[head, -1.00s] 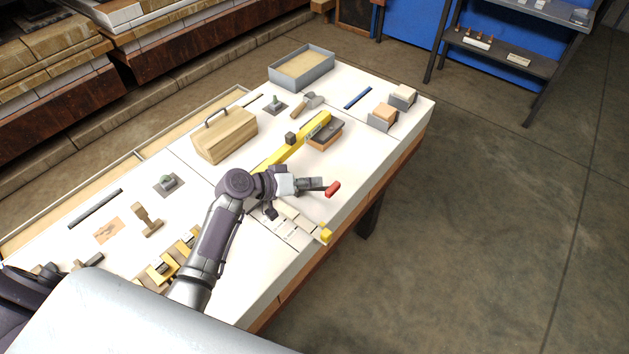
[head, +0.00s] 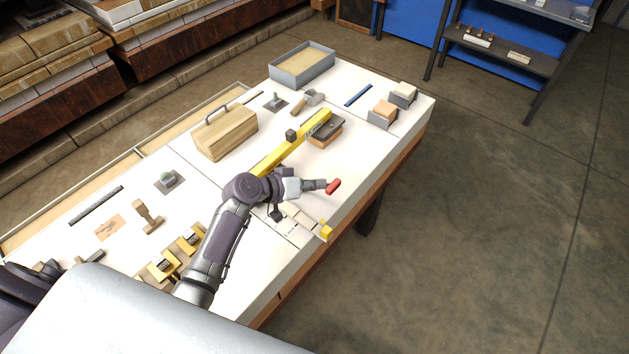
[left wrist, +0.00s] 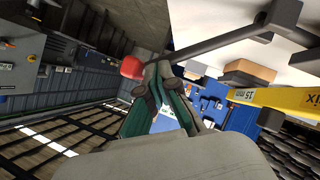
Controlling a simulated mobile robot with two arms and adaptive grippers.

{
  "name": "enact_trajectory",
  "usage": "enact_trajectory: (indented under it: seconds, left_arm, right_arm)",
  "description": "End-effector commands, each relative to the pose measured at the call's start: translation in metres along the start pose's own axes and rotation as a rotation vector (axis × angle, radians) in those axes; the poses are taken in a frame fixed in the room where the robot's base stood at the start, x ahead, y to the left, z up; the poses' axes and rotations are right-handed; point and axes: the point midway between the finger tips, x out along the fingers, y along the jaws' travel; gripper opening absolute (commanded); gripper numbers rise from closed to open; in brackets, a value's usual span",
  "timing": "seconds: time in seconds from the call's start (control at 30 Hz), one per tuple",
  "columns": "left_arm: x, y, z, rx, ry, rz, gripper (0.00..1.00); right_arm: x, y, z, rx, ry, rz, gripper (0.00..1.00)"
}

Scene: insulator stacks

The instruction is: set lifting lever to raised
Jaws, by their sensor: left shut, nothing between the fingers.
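The lever's red knob (head: 333,187) shows just beyond the fingertips of my left gripper (head: 320,185), over the front part of the white table. In the left wrist view the knob (left wrist: 132,67) is left of the fingertips (left wrist: 160,68). A dark lever rod (left wrist: 235,48) runs from the upper right toward the knob and passes behind the fingers. My left gripper is shut and empty, close to the rod. I cannot tell whether it touches. A yellow beam (head: 292,146) with a dark block on it lies behind the gripper. My forearm hides part of the beam. The right gripper is out of view.
A wooden box with a handle (head: 227,135) stands behind the arm. A grey tray (head: 299,74) is at the far end. A trowel (head: 308,98), a blue bar (head: 358,95) and small blocks (head: 382,115) lie around.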

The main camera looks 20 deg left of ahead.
Motion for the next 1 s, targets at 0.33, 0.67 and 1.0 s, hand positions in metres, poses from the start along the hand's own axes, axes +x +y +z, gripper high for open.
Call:
enact_trajectory:
  seconds: [0.33, 0.67, 1.0]
  left_arm:
    - [0.007, 0.003, 0.013, 0.067, -0.009, -0.043, 0.0]
    - [0.022, 0.005, 0.037, 0.231, -0.016, -0.15, 0.0]
    - [0.035, 0.001, 0.055, 0.326, -0.01, -0.215, 0.0]
  right_arm:
    - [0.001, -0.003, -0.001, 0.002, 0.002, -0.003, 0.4]
    - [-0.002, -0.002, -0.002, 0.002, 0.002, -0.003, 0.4]
    - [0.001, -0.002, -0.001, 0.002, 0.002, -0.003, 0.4]
